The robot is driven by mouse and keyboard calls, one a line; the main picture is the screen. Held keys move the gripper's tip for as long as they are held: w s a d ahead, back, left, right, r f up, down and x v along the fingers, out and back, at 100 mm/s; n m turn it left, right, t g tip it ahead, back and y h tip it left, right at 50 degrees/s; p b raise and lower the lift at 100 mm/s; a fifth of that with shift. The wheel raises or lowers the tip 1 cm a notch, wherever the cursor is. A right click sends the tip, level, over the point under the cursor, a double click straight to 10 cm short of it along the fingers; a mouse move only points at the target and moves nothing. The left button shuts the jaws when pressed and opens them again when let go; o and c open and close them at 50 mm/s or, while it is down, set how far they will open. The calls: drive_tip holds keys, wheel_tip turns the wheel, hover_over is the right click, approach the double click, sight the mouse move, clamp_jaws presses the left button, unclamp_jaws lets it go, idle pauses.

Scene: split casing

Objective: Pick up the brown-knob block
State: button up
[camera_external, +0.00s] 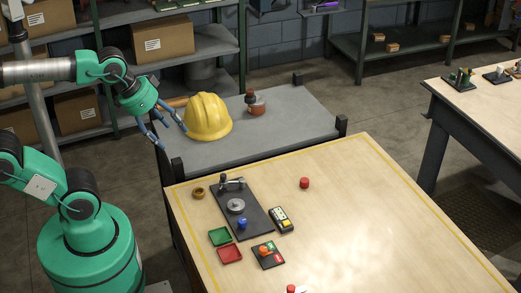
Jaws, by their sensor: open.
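I cannot make out a block with a clearly brown knob. A dark block with an orange knob (265,251) and small red and green marks lies on the wooden table, well away from my gripper. A small brown ring-like piece (198,193) lies near that table's back left corner. Small items on a dark plate (459,78) and a pale piece (497,74) on the right table are too small to tell.
The hard hat (207,117) and a reddish-brown bottle-like item (256,104) stand on the grey bench (300,115). The wooden table (370,230) holds a dark fixture plate (255,219), a meter (281,220), green (220,237) and red (230,254) trays, and a red cylinder (304,183). Its right side is clear.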

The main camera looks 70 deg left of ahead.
drive_tip(key=w+a+r+n+p, duration=0.15)
drive_tip(key=w+a, duration=0.25)
drive_tip(key=w, duration=0.4)
drive_tip(key=w+a+r+m+p, duration=0.1)
drive_tip(key=w+a+r, duration=0.25)
drive_tip(key=w, duration=0.45)
drive_tip(key=n+g+y+p, duration=0.15)
drive_tip(key=n+p, duration=0.25)
drive_tip(key=p, duration=0.4)
hover_over(248, 91)
drive_tip(key=s+d, duration=0.2)
drive_tip(key=s, duration=0.2)
wheel_tip(248, 91, down, 23)
drive_tip(key=shift+s, duration=0.2)
drive_tip(key=shift+f, duration=0.15)
drive_tip(key=shift+x, duration=4.15)
drive_tip(key=shift+w+a+f, duration=0.1)
drive_tip(key=shift+a, duration=0.05)
